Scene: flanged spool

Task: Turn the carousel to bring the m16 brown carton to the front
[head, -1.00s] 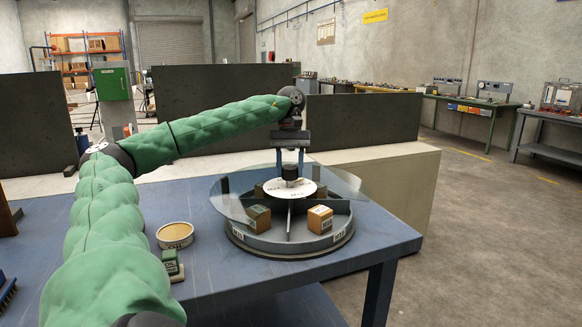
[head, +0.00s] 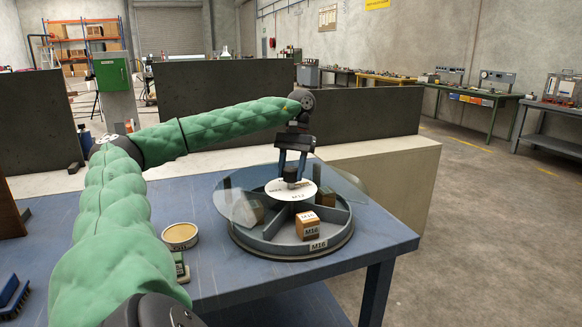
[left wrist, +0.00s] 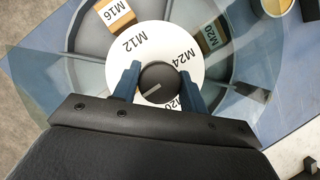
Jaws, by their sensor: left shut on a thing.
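The carousel (head: 262,244) is a round grey tray with dividers on the blue table. The m16 brown carton (head: 307,225) sits in a front compartment, slightly right of the middle, above an M16 rim label; it also shows at the top of the left wrist view (left wrist: 115,15). A white labelled disc (left wrist: 117,68) and a dark knob (left wrist: 158,82) are at the hub. My left gripper (head: 292,178) points down from above, its two fingers shut on the knob. My right gripper is not in view.
A clear cover (head: 236,207) spans the sides and back of the carousel, with the front uncovered. A green M20 carton (left wrist: 213,38) is in another compartment. A round tin (head: 180,236) and a small green block (head: 181,268) stand left of the carousel. A brush (head: 12,295) lies farther left.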

